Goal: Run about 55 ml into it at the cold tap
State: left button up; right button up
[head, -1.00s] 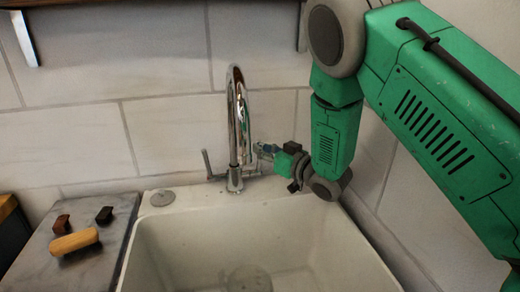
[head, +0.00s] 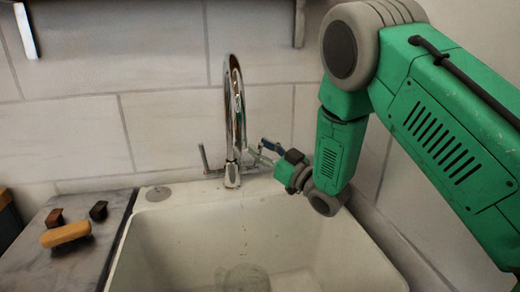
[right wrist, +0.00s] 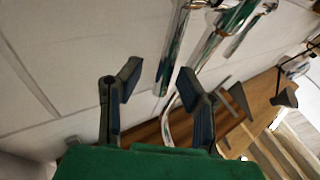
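The chrome tap (head: 233,125) stands at the back of the white sink (head: 165,245), its curved spout over the basin. One lever (head: 206,160) is on its left; on the right a handle (head: 260,157) is partly hidden by my right gripper (head: 264,150). In the right wrist view, the fingers of this gripper (right wrist: 158,78) are apart, with a chrome bar (right wrist: 172,55) between and beyond them; contact is unclear. A faint round, glassy shape (head: 243,279) lies below the spout; I cannot tell whether it is a vessel or the drain. Faint specks show under the spout. My left gripper is out of view.
A grey disc (head: 158,193) sits on the sink's back ledge. The tiled wall (head: 160,130) is close behind.

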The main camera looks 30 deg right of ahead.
jog(key=v, duration=0.7)
jog(key=shift+s+f, duration=0.15)
jog(key=shift+d, duration=0.1)
